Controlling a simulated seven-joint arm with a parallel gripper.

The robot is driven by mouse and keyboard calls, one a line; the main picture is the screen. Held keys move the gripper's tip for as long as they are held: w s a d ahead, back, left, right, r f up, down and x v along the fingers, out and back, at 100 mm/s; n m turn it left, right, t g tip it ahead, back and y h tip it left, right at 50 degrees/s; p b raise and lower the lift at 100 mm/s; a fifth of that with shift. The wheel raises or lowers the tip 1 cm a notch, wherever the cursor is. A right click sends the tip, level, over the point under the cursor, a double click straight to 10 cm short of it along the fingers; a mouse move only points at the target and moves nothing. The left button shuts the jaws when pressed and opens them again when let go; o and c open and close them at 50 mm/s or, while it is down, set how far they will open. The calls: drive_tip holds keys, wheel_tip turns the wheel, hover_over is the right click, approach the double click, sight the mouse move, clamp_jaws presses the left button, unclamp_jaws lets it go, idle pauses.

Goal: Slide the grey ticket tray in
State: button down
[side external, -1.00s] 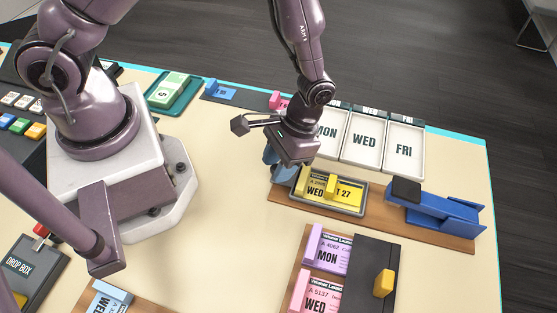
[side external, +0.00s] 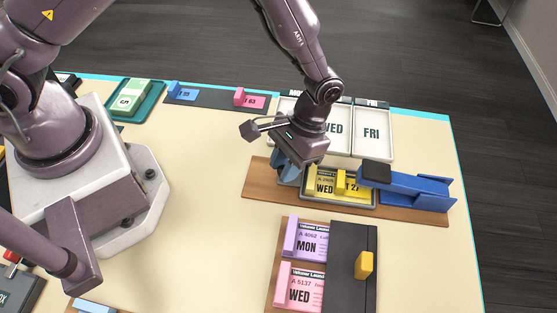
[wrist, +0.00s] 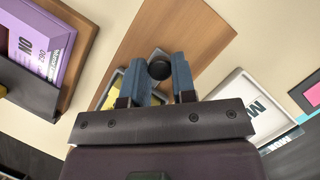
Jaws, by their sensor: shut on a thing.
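The grey ticket tray (side external: 345,203) lies on a long wooden board (side external: 258,183) and carries a yellow ticket (side external: 326,186) marked WED with a yellow upright tab (side external: 341,182). Its right end is at the black head (side external: 375,173) of a blue stapler-like device (side external: 420,188); how far under it cannot be told. My gripper (side external: 286,173) is at the tray's left end. In the wrist view its blue fingers are shut around a dark round knob (wrist: 159,67), with part of the tray showing beyond.
White day trays, including WED (side external: 333,128) and FRI (side external: 372,130), stand behind the board. In front are a purple MON ticket (side external: 311,240), a pink WED ticket (side external: 304,290) and a black block with a yellow handle (side external: 364,265).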

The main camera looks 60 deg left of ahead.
drive_tip(key=shift+w+d, duration=0.25)
drive_tip(key=shift+w, duration=0.05)
drive_tip(key=c, duration=1.2)
unclamp_jaws()
drive_tip(key=shift+o, duration=1.2)
drive_tip(key=shift+s, duration=0.1)
drive_tip(key=shift+a, duration=0.1)
drive_tip(key=v, duration=1.3)
drive_tip(key=s+a+r+t, duration=1)
drive_tip(key=s+a+r, duration=0.6)
drive_tip(key=r, duration=0.4)
drive_tip(key=shift+s, duration=0.5)
